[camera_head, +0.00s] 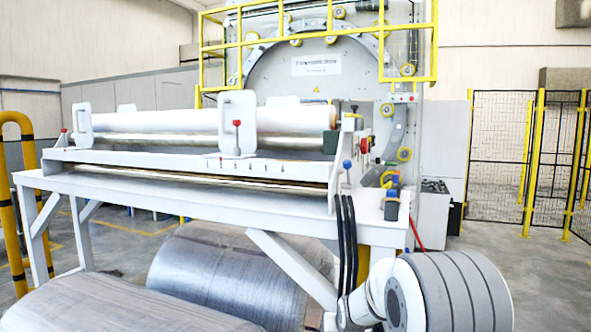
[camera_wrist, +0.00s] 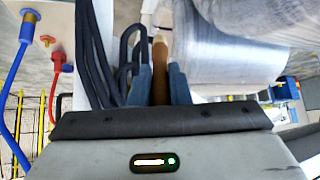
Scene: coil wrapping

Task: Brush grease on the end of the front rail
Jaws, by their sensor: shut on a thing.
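In the wrist view my gripper (camera_wrist: 160,72) has its two blue fingers closed on a brown wooden handle (camera_wrist: 159,88), seemingly the grease brush. The handle points away from me and has a pale tip; bristles and grease cannot be made out. In the head view the front rail (camera_head: 230,184) is a shiny bar running along the front of the white bench, below the long roll. Its right end is near the bench's right upright. My gripper and the brush do not show in the head view. I cannot tell the gap between brush and rail.
Black hoses (camera_head: 347,240) hang at the bench's right end; they also show left of my fingers in the wrist view (camera_wrist: 95,60). Metal coils (camera_head: 235,275) lie under the bench. A blue hose (camera_wrist: 18,110) and a red connector (camera_wrist: 61,68) are at the left.

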